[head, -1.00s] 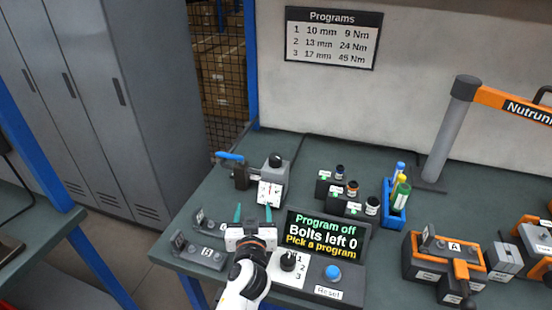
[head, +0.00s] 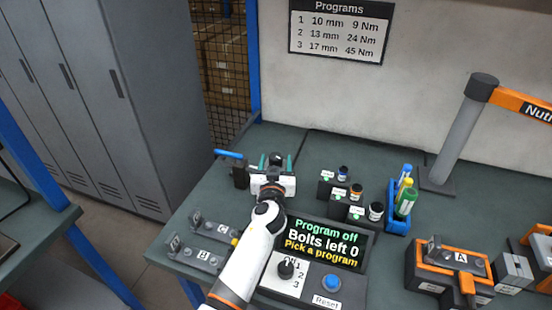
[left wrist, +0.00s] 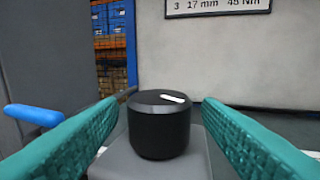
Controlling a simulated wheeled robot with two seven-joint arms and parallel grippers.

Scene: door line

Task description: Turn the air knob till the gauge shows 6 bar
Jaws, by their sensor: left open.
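The black air knob (left wrist: 160,125) stands upright in the left wrist view, with a white mark on its top pointing to the right. It sits on a grey housing (left wrist: 196,160). My left gripper (head: 276,162) is open, with its teal fingers on either side of the knob. In the left wrist view the fingers (left wrist: 162,132) show gaps to the knob on both sides. In the head view the knob (head: 276,159) shows small between the fingers. The gauge face is hidden behind my left gripper. My right gripper is not in view.
A blue-handled lever (head: 229,154) stands just left of the knob. A control box with a screen (head: 322,243) and a blue Reset button (head: 331,282) is nearer. Small pots (head: 356,190) and a blue bottle holder (head: 398,221) are to the right.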

